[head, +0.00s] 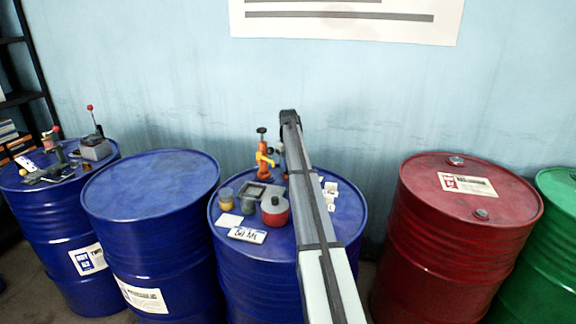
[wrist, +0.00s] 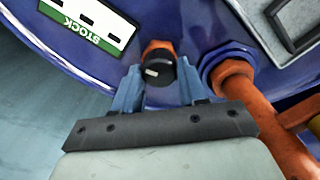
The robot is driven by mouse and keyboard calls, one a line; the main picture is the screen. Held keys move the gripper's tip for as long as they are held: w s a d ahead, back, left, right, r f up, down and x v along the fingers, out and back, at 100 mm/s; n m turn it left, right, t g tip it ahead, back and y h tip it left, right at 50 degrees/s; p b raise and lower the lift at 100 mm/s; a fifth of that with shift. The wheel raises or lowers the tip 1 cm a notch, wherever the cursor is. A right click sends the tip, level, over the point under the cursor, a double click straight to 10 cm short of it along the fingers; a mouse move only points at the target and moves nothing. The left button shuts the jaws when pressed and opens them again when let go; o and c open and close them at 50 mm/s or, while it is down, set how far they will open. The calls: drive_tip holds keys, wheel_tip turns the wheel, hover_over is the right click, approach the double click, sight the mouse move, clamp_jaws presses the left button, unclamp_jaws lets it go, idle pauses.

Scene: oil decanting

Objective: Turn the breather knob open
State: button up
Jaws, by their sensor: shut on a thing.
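The breather knob (wrist: 158,70) is a small black knob with a white mark, on an orange fitting (wrist: 157,46) near the edge of a blue drum. My gripper (wrist: 158,84) has a blue finger on each side of the knob and is shut on it. The white mark points toward the left finger in the wrist view. In the head view my arm reaches over the middle blue drum (head: 240,290) and hides the knob.
An orange pump pipe (wrist: 260,130) rises close to the right of my gripper. A STOCK label (wrist: 92,20) lies on the drum top. The drum also carries a red pot (head: 275,215), a yellow-handled tap (head: 264,157) and white pieces (head: 330,190). A wall stands behind.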

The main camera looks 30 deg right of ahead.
drive_tip(key=shift+m, duration=1.5)
drive_tip(key=o, duration=1.1)
drive_tip(key=shift+c, duration=0.2)
wheel_tip(320, 180, up, 14)
drive_tip(key=shift+f, duration=0.1)
